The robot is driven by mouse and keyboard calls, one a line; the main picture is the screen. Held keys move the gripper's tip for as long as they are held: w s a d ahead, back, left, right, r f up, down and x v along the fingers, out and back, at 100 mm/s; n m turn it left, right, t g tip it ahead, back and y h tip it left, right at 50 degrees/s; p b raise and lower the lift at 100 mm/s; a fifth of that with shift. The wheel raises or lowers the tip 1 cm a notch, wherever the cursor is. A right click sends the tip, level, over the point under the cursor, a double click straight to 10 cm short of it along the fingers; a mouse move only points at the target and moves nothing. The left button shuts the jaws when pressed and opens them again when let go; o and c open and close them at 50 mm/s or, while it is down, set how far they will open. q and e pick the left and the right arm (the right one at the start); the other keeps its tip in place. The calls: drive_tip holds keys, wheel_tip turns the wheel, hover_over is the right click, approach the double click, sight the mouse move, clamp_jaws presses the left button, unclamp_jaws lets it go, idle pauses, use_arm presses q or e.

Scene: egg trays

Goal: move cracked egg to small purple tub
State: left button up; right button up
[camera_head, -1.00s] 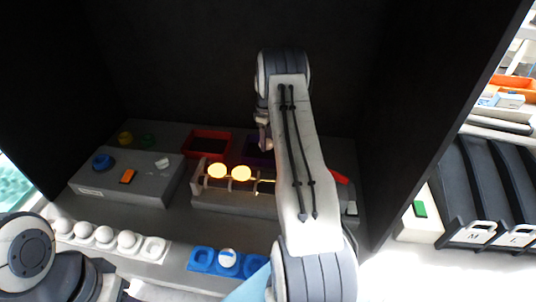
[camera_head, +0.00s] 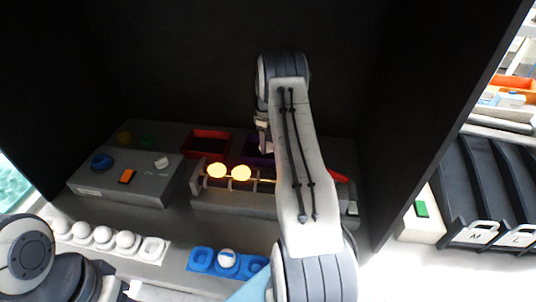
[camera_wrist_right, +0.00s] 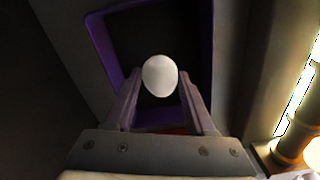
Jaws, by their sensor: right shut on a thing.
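A white egg (camera_wrist_right: 160,75) is between the fingers of my right gripper (camera_wrist_right: 160,88), which is shut on it. No crack shows on the visible side. The egg is over the small purple tub (camera_wrist_right: 98,42), whose dark inside shows around it in the right wrist view. In the head view the purple tub (camera_head: 249,152) is partly behind my right arm, and the right gripper's tips are hidden there. My left arm shows at the lower left, but its gripper's fingers are not visible.
A red tub (camera_head: 204,133) stands left of the purple one. In front is a grey candling stand (camera_head: 235,200) with glowing lamps. A white tray (camera_head: 152,252) holds several eggs; a blue tray (camera_head: 200,260) holds a white egg. A control box (camera_head: 125,178) stands left.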

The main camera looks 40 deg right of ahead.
drive_tip(key=shift+f, duration=0.35)
idle(0.6)
drive_tip(key=o, duration=0.8)
wheel_tip(320, 180, up, 11)
drive_tip(key=shift+f+b, duration=0.2)
drive_tip(key=shift+b, duration=0.85)
drive_tip(key=shift+a, duration=0.1)
